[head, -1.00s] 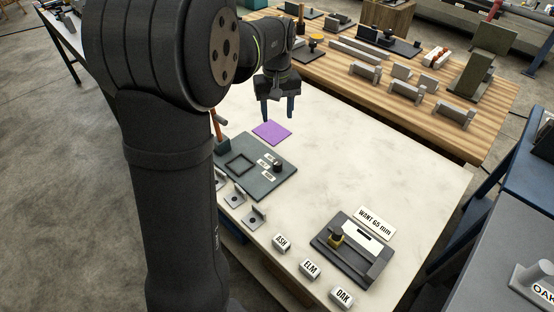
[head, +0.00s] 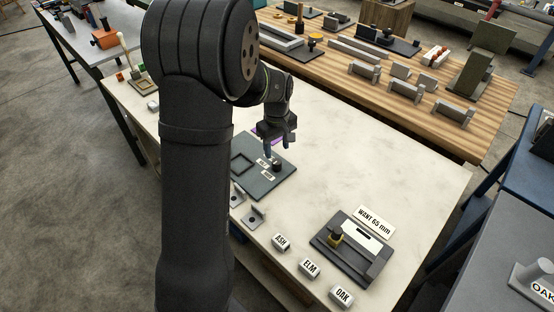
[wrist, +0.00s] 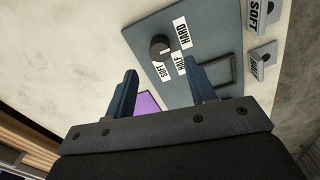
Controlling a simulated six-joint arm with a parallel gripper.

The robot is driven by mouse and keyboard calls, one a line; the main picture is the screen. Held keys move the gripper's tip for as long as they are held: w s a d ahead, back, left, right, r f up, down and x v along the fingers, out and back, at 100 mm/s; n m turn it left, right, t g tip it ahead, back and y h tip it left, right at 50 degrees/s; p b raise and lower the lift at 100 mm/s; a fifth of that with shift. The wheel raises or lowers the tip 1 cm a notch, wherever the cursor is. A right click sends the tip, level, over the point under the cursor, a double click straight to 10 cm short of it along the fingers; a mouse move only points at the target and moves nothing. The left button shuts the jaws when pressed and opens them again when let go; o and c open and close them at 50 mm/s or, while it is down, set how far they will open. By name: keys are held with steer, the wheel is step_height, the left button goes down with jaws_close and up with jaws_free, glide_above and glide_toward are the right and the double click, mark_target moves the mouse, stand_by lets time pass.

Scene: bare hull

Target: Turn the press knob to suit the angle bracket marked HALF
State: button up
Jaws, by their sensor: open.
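The press knob (wrist: 160,46), round and black, stands on the dark plate (wrist: 205,15), with SOFT (wrist: 161,72), HALF (wrist: 178,65) and HARD (wrist: 182,31) labels around it. I cannot clearly read where the knob points. It also shows in the head view (head: 277,166). My gripper (wrist: 161,77) is open and empty; in the head view (head: 278,150) it hangs over the plate, close to the knob but not around it.
A raised square frame (head: 243,163) is on the plate. A purple sheet (wrist: 148,103) lies beside it, partly behind my gripper. Blocks marked ASH (head: 281,242), ELM (head: 309,268) and OAK (head: 342,297) and a gauge fixture (head: 350,250) stand nearer.

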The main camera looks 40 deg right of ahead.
mark_target(277, 161)
step_height(277, 161, down, 6)
steer(key=shift+f, duration=0.15)
stand_by(0.3)
steer(key=c, duration=1)
